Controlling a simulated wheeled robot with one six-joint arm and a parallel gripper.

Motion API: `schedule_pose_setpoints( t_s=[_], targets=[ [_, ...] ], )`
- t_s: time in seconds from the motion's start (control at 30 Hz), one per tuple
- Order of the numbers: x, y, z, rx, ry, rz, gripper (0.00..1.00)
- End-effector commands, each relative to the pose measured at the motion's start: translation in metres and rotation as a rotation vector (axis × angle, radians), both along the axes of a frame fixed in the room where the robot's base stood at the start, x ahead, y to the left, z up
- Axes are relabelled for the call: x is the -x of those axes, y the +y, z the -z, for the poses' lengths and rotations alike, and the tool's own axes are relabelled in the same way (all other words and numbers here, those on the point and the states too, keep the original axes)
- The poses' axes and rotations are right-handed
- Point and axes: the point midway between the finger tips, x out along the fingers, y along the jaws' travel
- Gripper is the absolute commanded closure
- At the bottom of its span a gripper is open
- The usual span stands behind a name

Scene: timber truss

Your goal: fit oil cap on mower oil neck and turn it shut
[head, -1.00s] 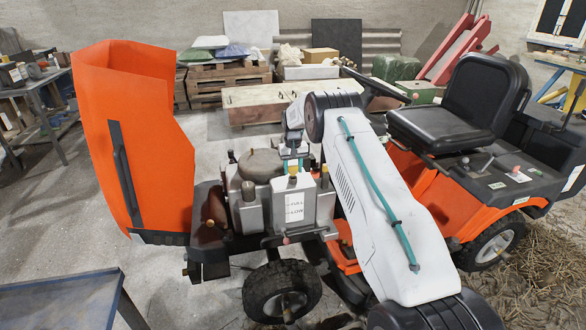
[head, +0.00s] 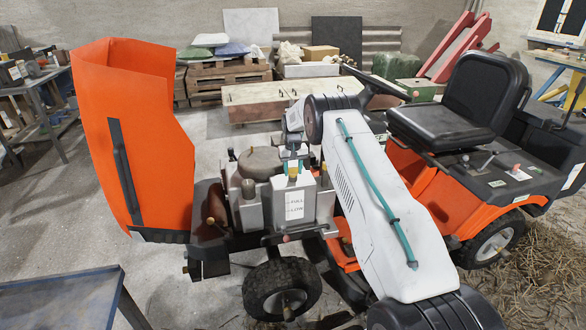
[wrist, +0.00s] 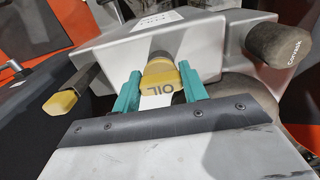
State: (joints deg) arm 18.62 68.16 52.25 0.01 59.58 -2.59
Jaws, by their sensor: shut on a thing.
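The yellow oil cap (wrist: 160,81), marked OIL, is between the two teal fingers of my gripper (wrist: 160,88), which is shut on it. The neck's mouth is hidden.
A yellow handle (wrist: 62,105) sticks out left of my gripper, and a dark knob (wrist: 279,45) stands at the right. A grey tank (head: 315,201) with FULL and LOW marks is close by. The raised orange hood (head: 160,150) stands left of the engine.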

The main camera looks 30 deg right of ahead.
Motion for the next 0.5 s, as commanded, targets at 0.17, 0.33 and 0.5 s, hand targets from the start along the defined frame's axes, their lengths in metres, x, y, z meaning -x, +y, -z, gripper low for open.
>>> schedule_pose_setpoints(
  t_s=[0.17, 0.33, 0.5],
  targets=[
    [0.0000, 0.0000, 0.0056, 0.000, 0.000, 0.000, 0.79],
    [-0.0001, 0.0000, 0.0070, 0.000, -0.001, 0.000, 0.32],
    [-0.0001, 0.0000, 0.0070, 0.000, 0.000, 0.000, 0.32]
  ],
)
